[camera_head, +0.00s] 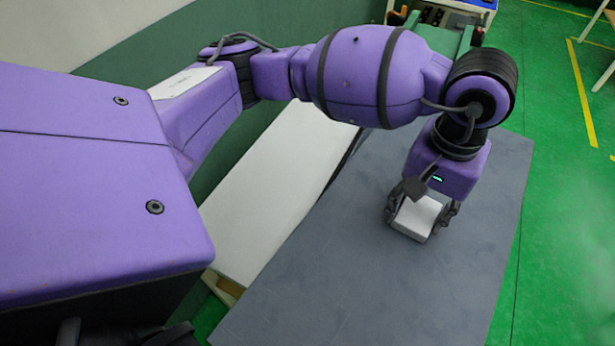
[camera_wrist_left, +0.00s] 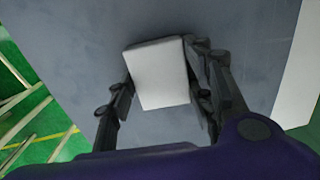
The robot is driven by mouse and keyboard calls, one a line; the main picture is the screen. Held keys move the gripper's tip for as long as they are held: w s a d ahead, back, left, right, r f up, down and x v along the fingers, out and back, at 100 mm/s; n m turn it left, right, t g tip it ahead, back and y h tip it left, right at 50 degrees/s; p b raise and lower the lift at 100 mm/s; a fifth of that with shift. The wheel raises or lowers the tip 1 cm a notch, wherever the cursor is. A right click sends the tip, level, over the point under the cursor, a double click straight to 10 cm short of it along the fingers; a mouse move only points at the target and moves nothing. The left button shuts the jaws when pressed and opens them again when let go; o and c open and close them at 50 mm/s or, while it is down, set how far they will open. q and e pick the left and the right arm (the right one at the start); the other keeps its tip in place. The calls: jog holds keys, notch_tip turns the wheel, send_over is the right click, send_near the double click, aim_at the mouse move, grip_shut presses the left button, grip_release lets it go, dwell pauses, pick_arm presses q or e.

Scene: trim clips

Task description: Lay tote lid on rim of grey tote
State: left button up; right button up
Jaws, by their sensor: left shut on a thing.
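A pale, white-topped piece (camera_head: 418,213), which looks like the tote lid, sits between the fingers of my left gripper (camera_head: 417,222). It also shows in the left wrist view as a pale block (camera_wrist_left: 160,75), with my left gripper's fingers (camera_wrist_left: 163,85) on both sides of it. The gripper is shut on it, pointing down over the grey table. A darker grey edge shows along its near side in the head view; I cannot tell whether this is the lid's own edge or the grey tote under it. No separate tote is visible. My right gripper is not in view.
The grey tabletop (camera_head: 365,270) is bare around the gripper. A long white surface (camera_head: 275,190) runs along its left side. Green floor with yellow lines (camera_head: 580,90) lies to the right. Equipment (camera_head: 440,15) stands beyond the far end.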

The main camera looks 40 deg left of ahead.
pick_arm(q)
jog(key=shift+n, duration=0.9)
jog(key=w, duration=0.3)
jog(key=w+a+p, duration=0.1)
jog(key=w, duration=0.7)
jog(key=shift+w+a+f+p, duration=0.25)
jog(key=shift+a+f+p, duration=0.05)
jog(key=shift+p, duration=0.1)
jog(key=w+a+f, duration=0.1)
jog(key=w, duration=0.1)
jog(key=w+a+f, duration=0.1)
jog(key=w+a, duration=0.1)
jog(key=w+a+f, duration=0.1)
jog(key=w+a, duration=0.1)
jog(key=shift+f, duration=0.15)
jog(key=shift+d+f, duration=0.1)
jog(key=shift+f, duration=0.2)
notch_tip(320, 180, down, 6)
jog(key=b, duration=0.1)
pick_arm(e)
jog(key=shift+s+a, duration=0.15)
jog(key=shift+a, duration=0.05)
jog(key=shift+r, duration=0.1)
pick_arm(q)
jog(key=shift+f+b, duration=0.65)
jog(key=shift+f, duration=0.25)
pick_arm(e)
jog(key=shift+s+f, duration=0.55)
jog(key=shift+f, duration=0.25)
